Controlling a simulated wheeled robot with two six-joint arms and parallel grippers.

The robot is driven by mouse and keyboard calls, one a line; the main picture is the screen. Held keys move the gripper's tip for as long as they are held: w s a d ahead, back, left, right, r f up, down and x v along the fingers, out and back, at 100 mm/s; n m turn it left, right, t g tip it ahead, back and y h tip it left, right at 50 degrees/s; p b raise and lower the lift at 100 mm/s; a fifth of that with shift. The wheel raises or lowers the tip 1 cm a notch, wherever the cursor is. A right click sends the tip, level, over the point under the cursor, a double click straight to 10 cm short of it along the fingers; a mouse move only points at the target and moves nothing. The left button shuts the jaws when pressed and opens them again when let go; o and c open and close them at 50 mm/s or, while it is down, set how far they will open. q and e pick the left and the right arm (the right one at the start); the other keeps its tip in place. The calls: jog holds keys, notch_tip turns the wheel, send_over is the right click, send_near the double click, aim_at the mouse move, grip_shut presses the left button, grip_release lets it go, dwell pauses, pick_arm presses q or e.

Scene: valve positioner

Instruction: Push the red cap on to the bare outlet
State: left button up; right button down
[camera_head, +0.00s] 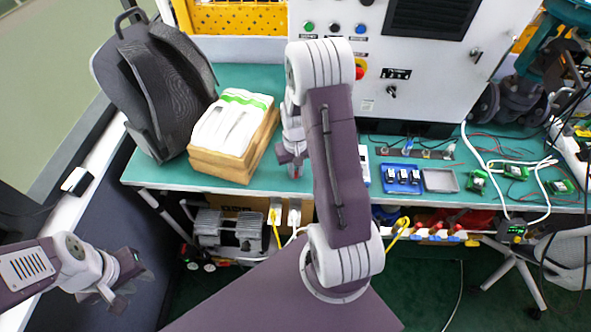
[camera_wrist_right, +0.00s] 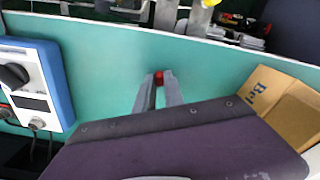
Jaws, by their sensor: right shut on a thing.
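The small red cap (camera_wrist_right: 159,77) is between the fingertips of my right gripper (camera_wrist_right: 159,88) in the right wrist view. The right gripper is shut on it, over bare green bench top. In the head view the right gripper (camera_head: 295,168) hangs by the bench's front edge, between the cardboard box and the blue-and-white meter; the arm partly covers it. My left gripper (camera_head: 128,288) is off the bench at lower left, touching nothing; its finger gap is unclear. I cannot make out which fitting is the bare outlet.
The green bench (camera_head: 285,83) carries a cardboard box (camera_head: 232,163) with white bags, a dark backpack (camera_head: 155,80), a blue-and-white meter (camera_head: 364,166), also in the wrist view (camera_wrist_right: 35,85), and blue and grey trays (camera_head: 440,180). A control cabinet (camera_head: 425,85) stands behind.

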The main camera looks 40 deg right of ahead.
jog(key=shift+r+p, duration=1.05)
jog(key=shift+r, duration=0.05)
dwell(0.4)
notch_tip(320, 180, up, 4)
jog(key=p, duration=0.3)
jog(key=shift+p, duration=0.4)
jog(key=shift+f, duration=0.1)
